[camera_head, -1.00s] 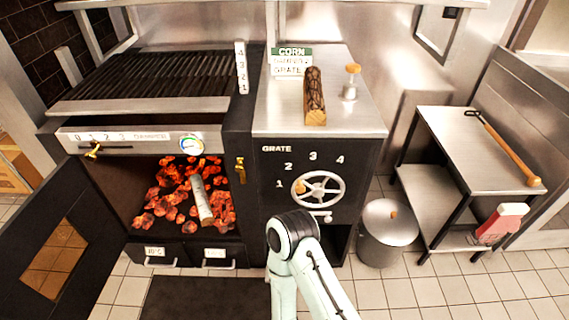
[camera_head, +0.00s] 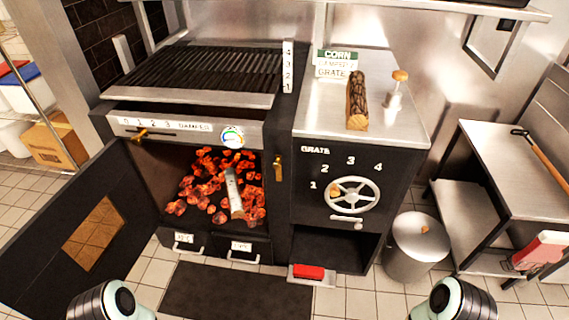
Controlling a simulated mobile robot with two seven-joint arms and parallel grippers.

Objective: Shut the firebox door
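The firebox door (camera_head: 62,236) is black with a tan window panel and stands swung wide open to the left of the firebox. The firebox (camera_head: 155,180) is open at the front, with glowing coals (camera_head: 205,180) and a pale log (camera_head: 234,194) inside. A brass latch (camera_head: 278,168) sits on the frame at the opening's right side. Parts of both my arms show at the bottom edge, one at the lower left near the door and one at the lower right. Neither gripper's fingers are in view.
A handwheel (camera_head: 352,195) is on the black cabinet, above an open bay with a red item (camera_head: 308,272) at its foot. A lidded bin (camera_head: 418,245) and a steel side table (camera_head: 520,165) stand to the right. A dark mat (camera_head: 235,291) lies on the floor in front.

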